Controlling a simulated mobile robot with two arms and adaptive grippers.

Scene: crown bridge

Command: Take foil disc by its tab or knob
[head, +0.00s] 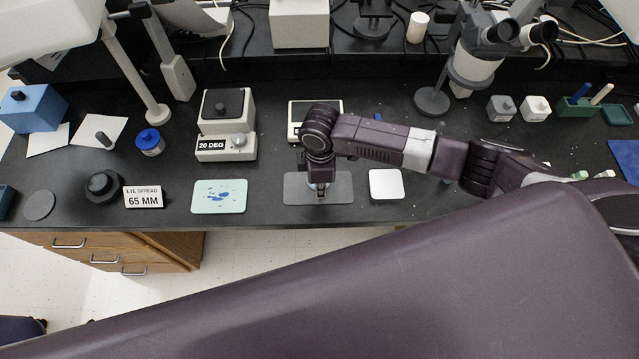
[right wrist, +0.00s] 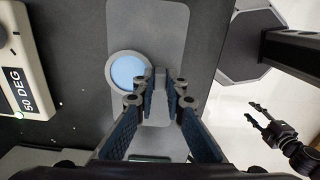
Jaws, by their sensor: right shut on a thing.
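A round disc (right wrist: 127,71) with a pale blue face and grey rim, which looks like the foil disc, shows on the grey mat (right wrist: 150,25) in the right wrist view. My left gripper (right wrist: 252,114) shows at the right of the right wrist view, open and empty, away from the mat.
A white square pad (head: 386,184) lies right of the mat, and a pale green pad with blue marks (head: 219,197) lies left. The 50 DEG instrument (right wrist: 22,85) stands beside the mat. A microscope (head: 478,62) stands at the back right. The counter's front edge is close.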

